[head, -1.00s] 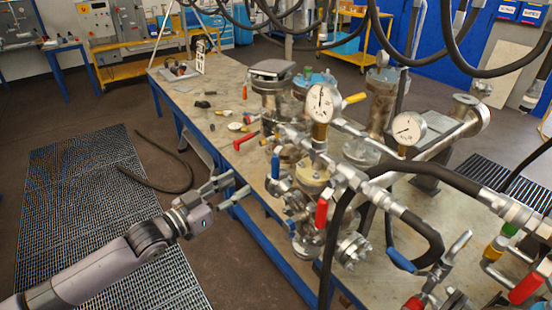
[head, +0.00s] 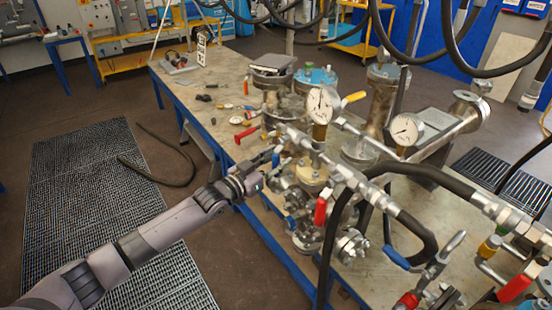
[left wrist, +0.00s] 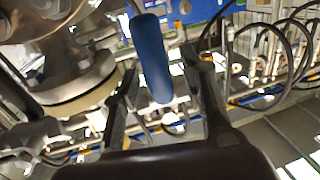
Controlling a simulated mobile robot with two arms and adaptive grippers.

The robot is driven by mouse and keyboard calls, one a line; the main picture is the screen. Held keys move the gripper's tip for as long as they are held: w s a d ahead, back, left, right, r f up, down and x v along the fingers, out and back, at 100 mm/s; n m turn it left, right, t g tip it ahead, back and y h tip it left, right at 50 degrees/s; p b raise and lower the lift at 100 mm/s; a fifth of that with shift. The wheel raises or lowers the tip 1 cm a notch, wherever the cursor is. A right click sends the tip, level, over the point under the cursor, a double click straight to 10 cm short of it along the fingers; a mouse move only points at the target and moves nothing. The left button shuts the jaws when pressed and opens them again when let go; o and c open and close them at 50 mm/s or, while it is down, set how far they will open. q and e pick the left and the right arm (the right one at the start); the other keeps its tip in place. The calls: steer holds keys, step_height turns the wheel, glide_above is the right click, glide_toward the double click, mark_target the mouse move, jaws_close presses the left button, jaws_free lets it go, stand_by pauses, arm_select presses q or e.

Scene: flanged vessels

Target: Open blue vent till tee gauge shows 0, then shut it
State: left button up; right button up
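A blue vent handle (head: 276,159) sits at the left side of the pipework; in the left wrist view the blue handle (left wrist: 151,58) stands between my fingers. My left gripper (head: 263,176) is at that handle. In the left wrist view the left gripper (left wrist: 165,85) has its fingers apart, one on each side of the handle, with gaps visible. A white dial gauge (head: 320,104) stands upright above the pipework, its needle pointing about upward. A second gauge (head: 406,130) is to the right, its needle toward the lower left. Its numbers are too small to read. My right gripper is out of view.
A red handle (head: 321,207) and another blue handle (head: 397,257) are close by on the pipework. Black hoses (head: 345,215) loop in front and overhead. A metal flange (left wrist: 75,75) is near the left finger. The workbench (head: 222,88) holds small loose parts.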

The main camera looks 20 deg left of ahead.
arm_select(q)
steer(key=shift+c, duration=0.5)
jaws_close()
stand_by(0.4)
